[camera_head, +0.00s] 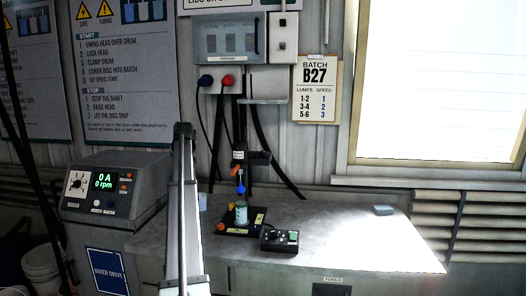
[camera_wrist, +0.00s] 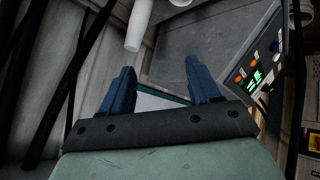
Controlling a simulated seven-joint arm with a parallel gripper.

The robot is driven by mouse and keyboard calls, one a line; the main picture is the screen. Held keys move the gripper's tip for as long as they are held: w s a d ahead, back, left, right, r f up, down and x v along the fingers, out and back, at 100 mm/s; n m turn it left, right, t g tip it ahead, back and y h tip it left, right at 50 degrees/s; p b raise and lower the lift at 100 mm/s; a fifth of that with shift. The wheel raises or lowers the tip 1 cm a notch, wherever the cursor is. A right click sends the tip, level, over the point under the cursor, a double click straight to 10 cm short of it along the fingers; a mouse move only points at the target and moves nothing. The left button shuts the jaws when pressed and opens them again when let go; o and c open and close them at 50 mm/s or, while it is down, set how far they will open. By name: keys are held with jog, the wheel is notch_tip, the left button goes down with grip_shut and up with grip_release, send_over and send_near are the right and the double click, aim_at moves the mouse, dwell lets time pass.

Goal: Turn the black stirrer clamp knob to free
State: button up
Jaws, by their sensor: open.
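The stirrer stand (camera_head: 239,155) rises from the bench in the head view, with a dark head and orange parts beside it. The black clamp knob is too small and dark to pick out for certain there. A jar (camera_head: 241,212) stands under the stirrer on a dark base plate (camera_head: 228,230). My gripper (camera_wrist: 162,82) shows in the wrist view with its two blue fingers apart and nothing between them. I cannot make out the knob in the wrist view. My gripper does not show in the head view, so its distance from the stand cannot be told.
A control box (camera_head: 115,190) with a lit display stands at left; it also appears at right in the wrist view (camera_wrist: 255,78). A small black box (camera_head: 280,239) sits right of the stand. The bench's right side (camera_head: 360,235) is mostly clear. Cables hang behind the stand.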

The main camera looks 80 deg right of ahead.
aim_at(264, 152)
jog(key=s+d+r+m+g, duration=0.1)
jog(key=s+d+r, duration=0.1)
jog(key=s+r, duration=0.3)
jog(key=s+d+r+m+g+h, duration=0.1)
jog(key=s+d+r+m, duration=0.1)
jog(key=s+r, duration=0.4)
jog(key=s+d+r+m+g, duration=0.1)
jog(key=s+r, duration=0.5)
jog(key=s, duration=0.7)
jog(key=shift+d+m+g, duration=0.3)
jog(key=shift+d+m, duration=0.4)
jog(key=shift+d, duration=0.7)
jog(key=s+a+f+m+g+y, duration=0.2)
jog(key=s+a+m+y, duration=0.2)
jog(key=s+m, duration=0.55)
jog(key=shift+m, duration=0.35)
jog(key=x, duration=1.3)
jog(key=shift+d+r, duration=0.15)
jog(key=shift+d, duration=0.2)
jog(key=c, duration=1)
